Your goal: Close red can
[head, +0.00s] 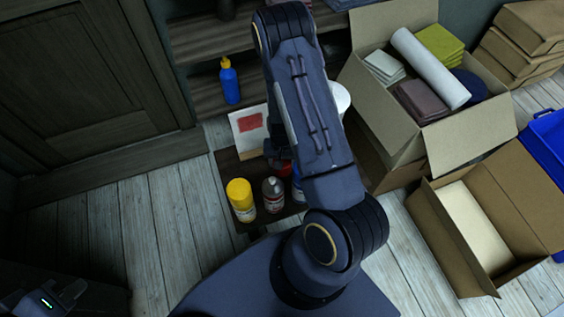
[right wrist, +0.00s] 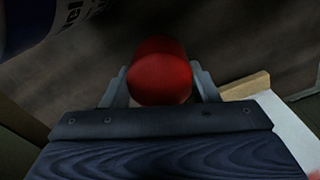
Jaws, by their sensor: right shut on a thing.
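My right gripper (right wrist: 160,84) is shut on a round red cap (right wrist: 160,78) in the right wrist view. A darker red shape shows right behind the cap; I cannot tell whether the cap sits on the can or apart from it. In the head view my right arm hides most of that spot. A small bit of red, likely the red can (head: 285,170), shows beside the arm, behind a grey can (head: 272,192). My left gripper (head: 52,298) is at the lower left, away from the cans; its jaws are too dark to read.
A yellow-capped can (head: 241,197) and a blue can (head: 298,187) stand close by on the low dark table (head: 228,166). A card with a red patch (head: 249,128) is behind. Cardboard boxes (head: 470,230) fill the right. Floor on the left is clear.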

